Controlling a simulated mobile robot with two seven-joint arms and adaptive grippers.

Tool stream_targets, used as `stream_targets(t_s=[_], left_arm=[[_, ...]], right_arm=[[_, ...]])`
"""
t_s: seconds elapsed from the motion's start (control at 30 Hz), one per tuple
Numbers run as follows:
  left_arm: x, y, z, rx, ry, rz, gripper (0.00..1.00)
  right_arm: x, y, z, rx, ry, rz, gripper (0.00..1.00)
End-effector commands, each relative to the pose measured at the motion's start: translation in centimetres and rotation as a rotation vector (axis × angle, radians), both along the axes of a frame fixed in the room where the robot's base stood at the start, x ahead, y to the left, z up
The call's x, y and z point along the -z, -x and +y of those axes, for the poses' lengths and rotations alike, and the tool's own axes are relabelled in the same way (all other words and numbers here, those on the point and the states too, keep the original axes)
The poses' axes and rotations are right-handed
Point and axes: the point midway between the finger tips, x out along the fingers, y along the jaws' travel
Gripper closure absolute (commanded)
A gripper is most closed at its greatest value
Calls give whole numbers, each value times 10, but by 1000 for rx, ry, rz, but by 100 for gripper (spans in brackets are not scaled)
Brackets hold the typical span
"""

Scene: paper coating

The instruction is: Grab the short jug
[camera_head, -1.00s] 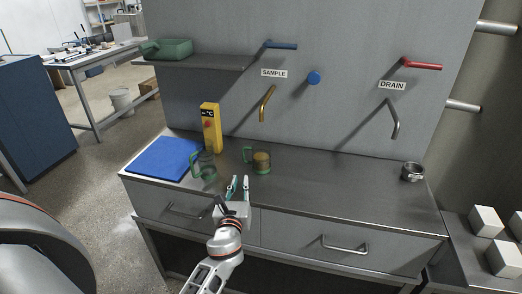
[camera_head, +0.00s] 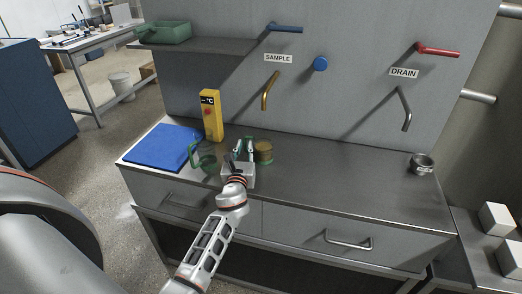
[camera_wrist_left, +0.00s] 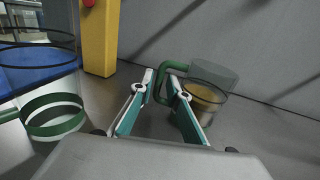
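The short jug (camera_head: 264,153) is a clear cup with amber contents and a green handle, standing on the grey bench. In the left wrist view the short jug (camera_wrist_left: 207,92) is right of centre, its green handle facing my gripper. My left gripper (camera_head: 244,147) is open just left of it. In the left wrist view the gripper's fingertips (camera_wrist_left: 161,80) are at the handle, which shows between and just beyond them. I cannot tell whether they touch. A taller clear jug (camera_wrist_left: 45,90) with a green base stands to the left. My right gripper is not in view.
A yellow temperature device (camera_head: 211,116) and a blue mat (camera_head: 160,148) are behind and left. The taller jug (camera_head: 205,156) is close to my left gripper. A metal ring-shaped part (camera_head: 422,164) lies far right. The bench middle is clear.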

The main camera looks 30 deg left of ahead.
Motion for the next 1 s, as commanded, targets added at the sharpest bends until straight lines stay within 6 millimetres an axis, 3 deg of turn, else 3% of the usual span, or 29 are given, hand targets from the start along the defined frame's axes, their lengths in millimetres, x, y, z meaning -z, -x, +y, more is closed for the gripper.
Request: stream_targets(t_s=[0.3, 0.37, 0.73, 1.0], left_arm=[[0, -5, 2, 1, 0, 0, 84], [0, -5, 2, 1, 0, 0, 99], [-2, -5, 2, 1, 0, -1, 100], [-39, -6, 3, 1, -1, -5, 100]], right_arm=[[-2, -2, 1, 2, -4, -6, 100], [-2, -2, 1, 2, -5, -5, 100], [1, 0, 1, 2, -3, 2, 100], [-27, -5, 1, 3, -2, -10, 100]])
